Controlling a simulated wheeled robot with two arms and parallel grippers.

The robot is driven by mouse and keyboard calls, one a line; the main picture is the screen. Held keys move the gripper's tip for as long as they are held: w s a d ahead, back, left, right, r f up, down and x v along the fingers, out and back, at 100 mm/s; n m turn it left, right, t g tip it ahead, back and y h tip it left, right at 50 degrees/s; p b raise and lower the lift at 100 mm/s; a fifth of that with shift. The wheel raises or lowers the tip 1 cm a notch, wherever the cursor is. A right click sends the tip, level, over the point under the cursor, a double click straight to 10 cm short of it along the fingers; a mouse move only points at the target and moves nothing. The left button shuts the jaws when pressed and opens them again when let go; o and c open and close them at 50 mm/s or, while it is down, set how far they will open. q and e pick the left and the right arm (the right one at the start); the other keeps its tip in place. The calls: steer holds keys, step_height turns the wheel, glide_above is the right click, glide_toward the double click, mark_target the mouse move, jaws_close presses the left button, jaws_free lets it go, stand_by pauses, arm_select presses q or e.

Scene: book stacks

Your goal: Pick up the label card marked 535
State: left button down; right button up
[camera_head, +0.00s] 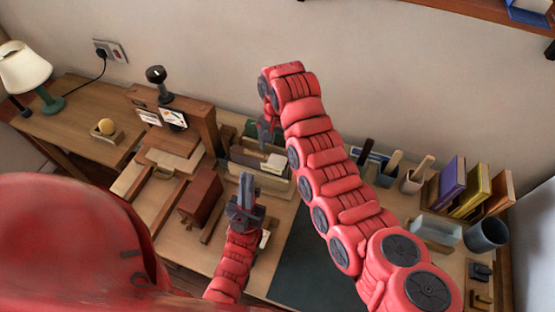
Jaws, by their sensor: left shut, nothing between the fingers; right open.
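Two small pale cards, one on the left (149,117) and one on the right (173,117), show on the front of the upright wooden piece at the back left. Their markings are too small to read, so I cannot tell which is 535. White card-like pieces (276,163) also show in the tray behind my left gripper. My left gripper (247,179) is shut and empty, pointing up over the desk. My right gripper (266,132) is open above the tray area, partly hidden by its own arm. I see neither gripper touching a card.
A wooden tray (247,163) with dividers stands near the wall. A brown block (201,195) is left of my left gripper. Coloured books (470,190) and a grey cup (486,234) stand at the right. A dark mat (300,262) lies clear in front.

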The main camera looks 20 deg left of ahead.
mark_target(277, 161)
steer(key=f+p, duration=0.2)
steer(key=f, duration=0.1)
steer(key=shift+s+f, duration=0.2)
steer(key=shift+f, duration=0.55)
steer(key=shift+f, duration=0.1)
steer(key=c, duration=1.3)
